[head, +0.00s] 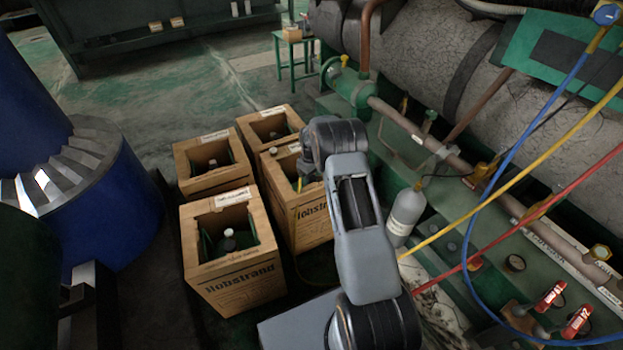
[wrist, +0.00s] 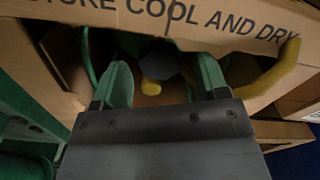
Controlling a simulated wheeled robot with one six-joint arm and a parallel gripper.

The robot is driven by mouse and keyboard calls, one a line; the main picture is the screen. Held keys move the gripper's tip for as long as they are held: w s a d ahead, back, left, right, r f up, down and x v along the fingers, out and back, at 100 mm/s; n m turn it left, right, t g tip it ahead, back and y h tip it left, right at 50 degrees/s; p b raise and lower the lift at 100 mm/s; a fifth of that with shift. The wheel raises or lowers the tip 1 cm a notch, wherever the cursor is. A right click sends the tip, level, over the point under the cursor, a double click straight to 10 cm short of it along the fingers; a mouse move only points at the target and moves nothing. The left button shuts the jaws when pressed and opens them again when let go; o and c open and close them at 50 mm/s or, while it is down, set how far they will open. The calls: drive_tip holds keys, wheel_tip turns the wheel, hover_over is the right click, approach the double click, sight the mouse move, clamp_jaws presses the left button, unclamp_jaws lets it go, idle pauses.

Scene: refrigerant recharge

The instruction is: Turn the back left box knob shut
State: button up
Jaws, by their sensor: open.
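In the head view, my forearm and wrist reach over the front right box and hide my fingertips. In the wrist view, my gripper (wrist: 160,64) is open, its two green fingers pointing into a cardboard box (wrist: 220,22) printed "COOL AND DRY". A yellow knob (wrist: 151,87) shows between the fingers, apart from both, beside a dark grey part. A yellow hose (wrist: 272,75) enters at the right. Which box knob this is, I cannot tell for sure.
Other boxes stand close by: back right (head: 245,132), front left (head: 245,292) and front right (head: 315,226). A grey cylinder (head: 405,212) stands right of my arm. Blue, yellow and red hoses cross the right side. Open floor lies behind the boxes.

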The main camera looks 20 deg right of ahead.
drive_tip(key=shift+f, duration=0.3)
drive_tip(key=c, duration=0.9)
